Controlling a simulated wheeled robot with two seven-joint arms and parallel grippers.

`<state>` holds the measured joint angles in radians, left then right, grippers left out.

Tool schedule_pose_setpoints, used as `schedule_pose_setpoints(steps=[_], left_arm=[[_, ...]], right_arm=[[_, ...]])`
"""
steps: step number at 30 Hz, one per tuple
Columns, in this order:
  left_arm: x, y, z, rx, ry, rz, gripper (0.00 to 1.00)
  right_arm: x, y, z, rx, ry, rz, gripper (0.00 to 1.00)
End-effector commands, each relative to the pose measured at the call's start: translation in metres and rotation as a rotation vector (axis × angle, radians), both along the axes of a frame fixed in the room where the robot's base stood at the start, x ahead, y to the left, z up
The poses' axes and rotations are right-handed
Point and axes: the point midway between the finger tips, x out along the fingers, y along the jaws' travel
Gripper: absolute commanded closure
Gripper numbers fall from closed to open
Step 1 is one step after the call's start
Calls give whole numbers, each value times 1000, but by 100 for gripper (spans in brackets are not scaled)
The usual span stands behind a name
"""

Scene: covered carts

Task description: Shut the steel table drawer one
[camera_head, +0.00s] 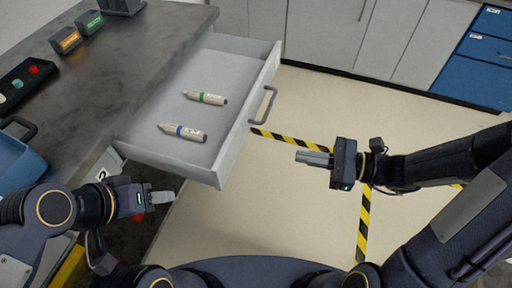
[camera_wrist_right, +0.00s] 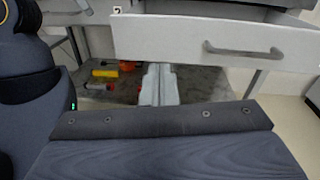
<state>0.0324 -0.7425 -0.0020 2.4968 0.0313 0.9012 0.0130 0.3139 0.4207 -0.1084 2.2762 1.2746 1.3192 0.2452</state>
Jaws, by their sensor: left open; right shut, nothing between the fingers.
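The steel table drawer (camera_head: 225,160) stands pulled out from the dark-topped table (camera_head: 150,60). Two pale marker-like items lie in it, one with a green band (camera_head: 206,97) and one with a blue band (camera_head: 183,132). Its grey handle (camera_head: 264,105) is on the front panel. My right gripper (camera_head: 303,157) is shut and empty, right of the handle and apart from it. In the right wrist view the drawer front (camera_wrist_right: 200,40) and handle (camera_wrist_right: 243,52) show beyond the fingers (camera_wrist_right: 160,85). My left gripper (camera_head: 165,197) is open near the drawer's lower left corner.
Small labelled blocks (camera_head: 66,40) and a black tray (camera_head: 25,80) are on the tabletop. A blue bin (camera_head: 15,160) is at the left edge. Under the drawer a shelf holds orange and yellow items (camera_wrist_right: 122,67). Floor with striped tape (camera_head: 363,220) is clear around my right gripper.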

Motion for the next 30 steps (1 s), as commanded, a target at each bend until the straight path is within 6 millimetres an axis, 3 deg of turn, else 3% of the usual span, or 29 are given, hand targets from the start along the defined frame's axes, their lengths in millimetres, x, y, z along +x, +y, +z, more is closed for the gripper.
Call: schedule_pose_setpoints(steps=[1,2,8,24,30], left_arm=[[0,0,-13,0,-1,0,54],[0,0,-15,0,-1,0,54],[0,0,-17,0,-1,0,54],[0,0,-26,0,-1,0,54],[0,0,-28,0,-1,0,54]], right_arm=[[8,-2,-20,37,45,-33,100],[11,-3,-24,53,63,-49,100],[22,2,-29,91,101,-86,100],[53,102,-29,88,97,-80,100],[60,123,-28,88,98,-83,100]])
